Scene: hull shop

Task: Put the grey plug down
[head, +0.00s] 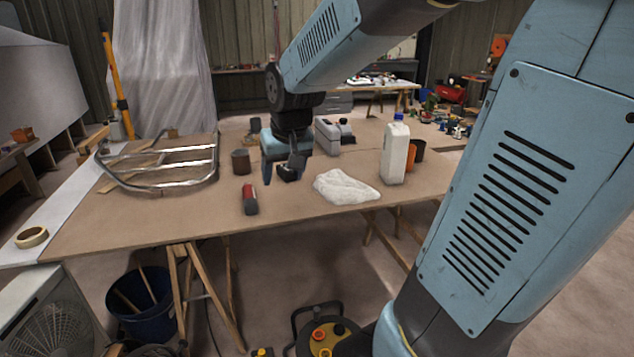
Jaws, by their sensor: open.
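My gripper (284,172) is over the middle of the brown-topped table (130,222), pointing down with its jaws open. A small dark grey piece (289,175) shows at its fingertips, low near the table top. It may be the grey plug, but it is too small and too overlapped by the fingers to be sure. I cannot tell whether it touches the table or a finger. No other thing is clearly the plug.
A red and dark grey cylinder (250,199) lies left of my gripper, near a brown tin (241,162). A white cloth (345,187) and white bottle (396,152) are to the right. A grey case (328,136) stands behind. A metal tube frame (160,165) fills the left.

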